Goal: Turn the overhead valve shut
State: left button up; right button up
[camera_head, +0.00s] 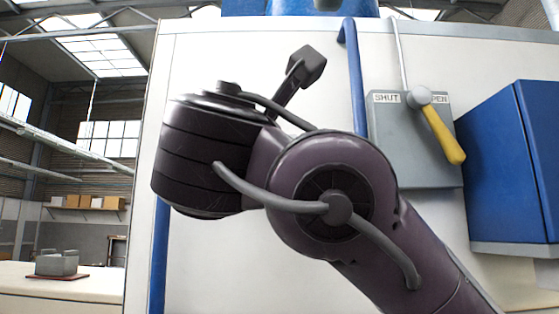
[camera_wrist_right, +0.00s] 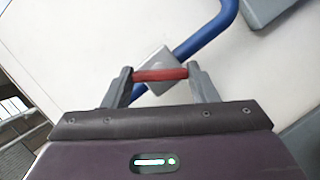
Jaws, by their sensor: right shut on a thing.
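A grey valve plate (camera_head: 395,150) on the white wall bears the labels SHUT at left and OPEN at right, the latter partly covered. Its yellow lever (camera_head: 442,133) hangs from a grey hub and points down to the right, on the OPEN side. In the wrist view my right gripper (camera_wrist_right: 160,75) is shut on a red bar (camera_wrist_right: 160,74), with a finger at each end. A grey square block (camera_wrist_right: 159,55) shows behind the bar, beside a blue pipe (camera_wrist_right: 205,38). In the head view my arm covers much of the wall, and the right gripper cannot be made out. My left gripper is not in view.
The blue pipe (camera_head: 355,85) runs down the wall left of the valve plate. A blue cabinet (camera_head: 508,165) juts out at the right, close to the yellow lever. A thin grey rod (camera_head: 399,55) rises from the hub. Open hall space lies at the left.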

jog(key=m+g, duration=0.1)
jog(key=m, duration=0.3)
jog(key=m+g+h, duration=0.1)
jog(key=m+g, duration=0.1)
jog(key=m, duration=0.2)
jog(key=m+g+h+b, duration=0.1)
jog(key=m, duration=0.3)
jog(key=shift+a+r+m+g, duration=0.15)
jog(key=shift+m+g, duration=0.15)
jog(key=o, duration=1)
